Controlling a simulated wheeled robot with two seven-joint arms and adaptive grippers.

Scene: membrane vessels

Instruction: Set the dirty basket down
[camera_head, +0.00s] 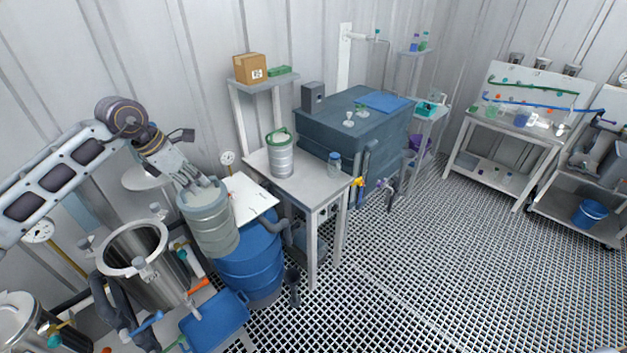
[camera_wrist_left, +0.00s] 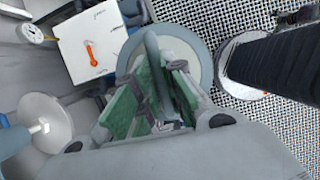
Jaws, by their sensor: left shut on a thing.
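The dirty basket (camera_head: 208,222), a grey-green cylinder, hangs from my left gripper (camera_head: 197,184) in the head view. It is in front of the blue drum (camera_head: 255,262) and right of an open steel vessel (camera_head: 160,283). In the left wrist view my left gripper (camera_wrist_left: 155,95) is shut on the grey arched handle, with green pads on both sides. The basket's round rim (camera_wrist_left: 200,50) shows behind the handle. I cannot see the basket's base touching anything. A second, pale basket with a green handle (camera_head: 281,157) stands on the steel table (camera_head: 313,183). My right gripper is not in view.
A white board (camera_head: 247,200) lies beside the held basket, above the drum. A dark tank (camera_head: 370,135) stands behind. The grated floor (camera_head: 430,270) at right is clear.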

